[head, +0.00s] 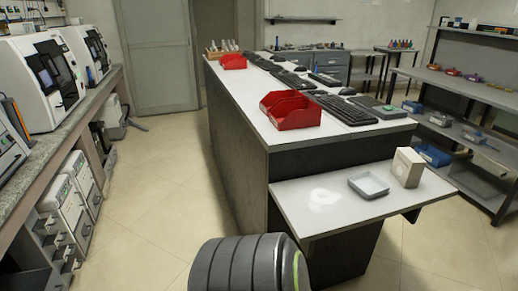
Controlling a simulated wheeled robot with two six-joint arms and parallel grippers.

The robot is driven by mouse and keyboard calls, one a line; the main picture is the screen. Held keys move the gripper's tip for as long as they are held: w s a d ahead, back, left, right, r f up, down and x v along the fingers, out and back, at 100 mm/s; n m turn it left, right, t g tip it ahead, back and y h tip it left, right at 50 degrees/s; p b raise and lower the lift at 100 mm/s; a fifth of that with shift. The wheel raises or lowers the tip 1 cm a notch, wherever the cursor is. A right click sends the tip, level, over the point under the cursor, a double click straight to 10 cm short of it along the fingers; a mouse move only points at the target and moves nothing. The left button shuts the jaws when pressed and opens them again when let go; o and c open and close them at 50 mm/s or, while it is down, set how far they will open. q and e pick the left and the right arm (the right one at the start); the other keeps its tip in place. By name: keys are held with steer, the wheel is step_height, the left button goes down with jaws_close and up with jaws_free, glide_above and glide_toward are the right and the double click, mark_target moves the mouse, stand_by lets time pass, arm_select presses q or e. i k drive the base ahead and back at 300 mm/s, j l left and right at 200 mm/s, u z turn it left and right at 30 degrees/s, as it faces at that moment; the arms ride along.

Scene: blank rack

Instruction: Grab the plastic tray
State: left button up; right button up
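A small square grey-white plastic tray (369,185) lies flat on the low white side shelf (310,205) at the near end of the central bench. It looks empty. A beige box-shaped object (407,167) stands upright just right of and behind the tray. Neither of my grippers is in view. A dark ribbed rounded part with a yellow-green edge at the bottom middle appears to be mine, and it is apart from the tray.
The central bench (228,90) carries red bins (290,110), black keyboards (345,110) and other items. White machines (40,80) line a counter on the left. A rack (478,88) with small bins stands right. The floor aisle (160,190) left of the bench is clear.

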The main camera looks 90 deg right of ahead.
mark_target(367, 183)
steer(key=z, duration=3.6)
steer(key=i+l+u, duration=0.1)
steer(key=l, duration=0.25)
steer(key=i+l, duration=0.1)
steer(key=l, duration=0.3)
steer(key=l+u, duration=0.15)
steer(key=l, duration=0.2)
steer(key=i, duration=0.05)
